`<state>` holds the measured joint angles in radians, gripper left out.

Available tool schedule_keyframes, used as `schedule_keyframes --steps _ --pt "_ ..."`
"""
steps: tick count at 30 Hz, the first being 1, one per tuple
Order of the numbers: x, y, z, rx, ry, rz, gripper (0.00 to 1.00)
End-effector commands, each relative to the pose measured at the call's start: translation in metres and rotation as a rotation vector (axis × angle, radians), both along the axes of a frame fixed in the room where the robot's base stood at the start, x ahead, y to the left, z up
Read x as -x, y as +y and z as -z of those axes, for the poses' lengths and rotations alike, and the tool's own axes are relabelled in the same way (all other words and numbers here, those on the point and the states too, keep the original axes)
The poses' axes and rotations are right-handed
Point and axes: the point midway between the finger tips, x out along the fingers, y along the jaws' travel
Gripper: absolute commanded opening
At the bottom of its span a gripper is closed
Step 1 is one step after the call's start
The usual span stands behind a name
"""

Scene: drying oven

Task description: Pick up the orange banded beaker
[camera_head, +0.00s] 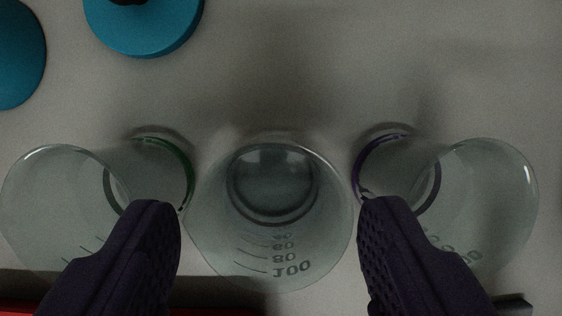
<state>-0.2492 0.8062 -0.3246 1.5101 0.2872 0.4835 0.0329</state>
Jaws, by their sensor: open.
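My gripper (270,208) is open, with one dark finger at the lower left and one at the lower right. A clear glass beaker (225,240) with graduation marks up to 100 shows between the two fingers, seen from above. I see no coloured band on it, and no orange band anywhere in view. A beaker with a green band (45,205) is at the left, partly behind the left finger. A beaker with a purple band (500,195) is at the right, partly behind the right finger. I cannot tell whether the fingers touch any glass.
The three beakers stand close together in a row on a grey surface (290,70). Two blue round objects (145,30) (18,55) are at the upper left. A red edge (215,312) shows along the bottom. The upper right is clear.

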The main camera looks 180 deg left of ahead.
Motion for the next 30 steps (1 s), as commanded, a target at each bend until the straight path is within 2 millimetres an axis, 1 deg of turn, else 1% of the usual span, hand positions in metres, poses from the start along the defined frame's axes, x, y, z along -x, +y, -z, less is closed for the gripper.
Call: schedule_keyframes --steps 6,9,15,16,17,18,20,21,30 --pt "-0.013 -0.005 0.034 0.001 0.001 -0.001 0.65" --pt "-0.017 -0.006 0.044 0.0 0.0 0.0 0.65" --pt "-0.019 -0.006 0.043 0.0 -0.001 -0.001 0.65" --pt "-0.019 -0.006 0.043 0.0 -0.001 -0.001 0.63" --pt "-0.019 -0.006 0.043 0.0 -0.001 -0.001 0.56" --pt "-0.019 -0.006 0.043 0.0 -0.001 -0.001 0.47" --pt "-0.019 -0.006 0.043 0.0 -0.001 -0.001 0.33" --pt "-0.019 -0.006 0.043 0.0 -0.001 -0.001 0.24" --pt "-0.019 -0.006 0.042 0.0 -0.001 -0.001 0.23"
